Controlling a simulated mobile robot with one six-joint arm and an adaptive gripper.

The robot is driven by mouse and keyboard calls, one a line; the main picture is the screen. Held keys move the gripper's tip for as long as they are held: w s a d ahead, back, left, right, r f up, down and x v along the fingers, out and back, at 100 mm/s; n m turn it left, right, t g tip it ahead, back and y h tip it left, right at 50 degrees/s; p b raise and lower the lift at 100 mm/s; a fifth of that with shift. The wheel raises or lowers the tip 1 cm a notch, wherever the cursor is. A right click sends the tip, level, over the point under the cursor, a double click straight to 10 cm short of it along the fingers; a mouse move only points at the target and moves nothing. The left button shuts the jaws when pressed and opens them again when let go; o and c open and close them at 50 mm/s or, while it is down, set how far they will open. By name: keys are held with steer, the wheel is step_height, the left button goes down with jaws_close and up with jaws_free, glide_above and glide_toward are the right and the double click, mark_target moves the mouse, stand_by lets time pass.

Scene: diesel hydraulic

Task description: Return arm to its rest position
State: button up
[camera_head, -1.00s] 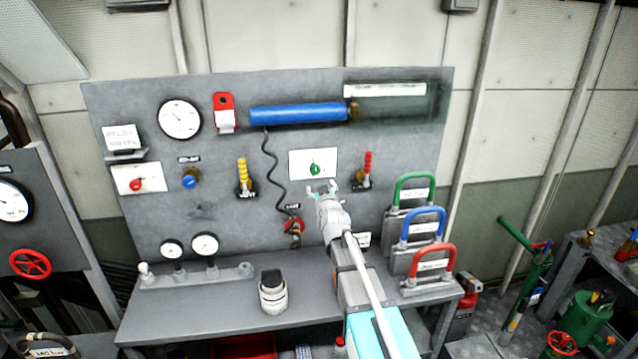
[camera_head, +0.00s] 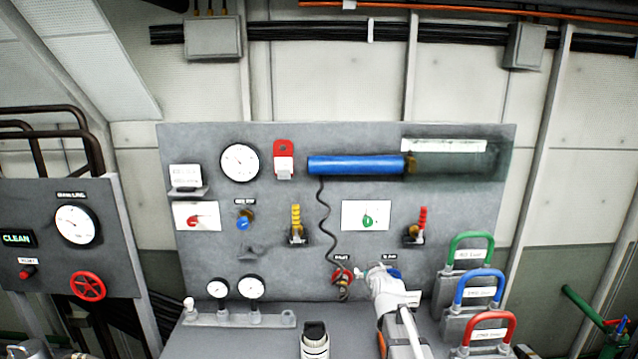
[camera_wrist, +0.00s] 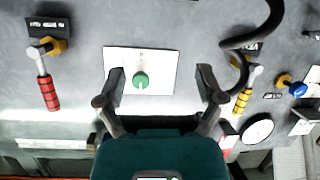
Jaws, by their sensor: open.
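My arm (camera_head: 404,325) reaches up from the bottom of the head view toward the grey panel. My gripper (camera_head: 378,268) is in front of the panel's lower middle, below the white plate with the green knob (camera_head: 367,219). In the wrist view my gripper (camera_wrist: 162,84) has its two fingers spread wide with nothing between them. The green knob also shows in the wrist view (camera_wrist: 141,81), beyond and between the fingers. The gap between fingers and panel is hard to judge. A blue part behind the gripper in the head view is partly hidden.
The panel (camera_head: 270,180) carries a blue cylinder (camera_head: 355,165), a yellow-handled valve (camera_head: 296,222), a red-handled valve (camera_head: 418,225) and gauges. A coiled black hose (camera_head: 327,230) hangs left of my gripper. Weights with green, blue and red handles (camera_head: 482,328) stand close on the right.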

steer(key=s+f+m+g+b, duration=0.1)
steer(key=s+f+g, duration=0.3)
steer(key=s, duration=0.5)
steer(key=s+d+f+g+b, duration=0.1)
steer(key=s+f+g, duration=0.4)
steer(key=s, duration=0.5)
steer(key=s+f+m+g+h+b, duration=0.1)
steer(key=s+f+g, duration=0.4)
steer(key=s, duration=0.5)
step_height(320, 180, down, 2)
steer(key=shift+s+d+m, duration=0.15)
steer(key=shift+m, duration=0.15)
